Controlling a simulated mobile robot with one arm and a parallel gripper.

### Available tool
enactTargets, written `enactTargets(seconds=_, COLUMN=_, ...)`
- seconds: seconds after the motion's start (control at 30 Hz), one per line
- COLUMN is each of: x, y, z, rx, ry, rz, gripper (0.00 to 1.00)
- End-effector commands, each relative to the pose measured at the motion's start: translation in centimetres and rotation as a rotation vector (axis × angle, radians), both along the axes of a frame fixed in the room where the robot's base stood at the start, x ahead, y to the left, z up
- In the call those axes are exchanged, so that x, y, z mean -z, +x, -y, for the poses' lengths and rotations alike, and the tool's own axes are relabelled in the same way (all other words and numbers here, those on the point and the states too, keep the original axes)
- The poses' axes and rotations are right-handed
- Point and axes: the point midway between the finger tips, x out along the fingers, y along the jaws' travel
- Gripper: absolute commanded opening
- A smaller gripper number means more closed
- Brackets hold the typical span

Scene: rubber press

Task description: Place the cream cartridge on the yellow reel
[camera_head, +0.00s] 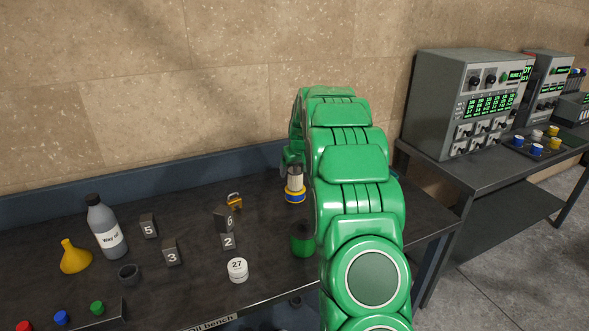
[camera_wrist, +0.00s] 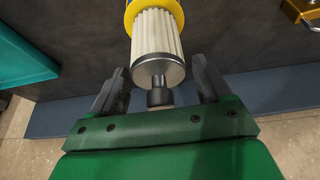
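The cream cartridge (camera_head: 295,182) stands upright on the yellow reel (camera_head: 294,197), which shows a yellow band with blue below. In the wrist view the cartridge (camera_wrist: 155,35) is pleated, with a metal cap and a black knob on its near end. The yellow reel (camera_wrist: 132,13) rings its far end there. My gripper (camera_wrist: 159,68) is open, with its dark fingers on either side of the cap and knob and gaps visible on both sides. In the head view my green arm hides most of the gripper.
A brass padlock (camera_head: 234,201) lies left of the reel. A green cup-like piece (camera_head: 302,240) stands in front of it, partly behind my arm. Number blocks, a white round piece (camera_head: 237,270), a bottle (camera_head: 106,228) and a yellow funnel (camera_head: 74,257) stand farther left.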

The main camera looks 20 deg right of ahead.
Motion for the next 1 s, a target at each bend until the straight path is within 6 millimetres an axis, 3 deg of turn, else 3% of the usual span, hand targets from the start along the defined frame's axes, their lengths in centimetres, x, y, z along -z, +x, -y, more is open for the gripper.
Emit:
enactTargets(seconds=0.57, x=-1.0, y=-0.3, z=0.0, rx=0.000, ry=0.000, rz=0.001, gripper=0.85)
enactTargets(seconds=1.0, x=-7.1, y=-2.8, z=0.0, rx=0.001, ry=0.000, rz=0.002, gripper=0.85)
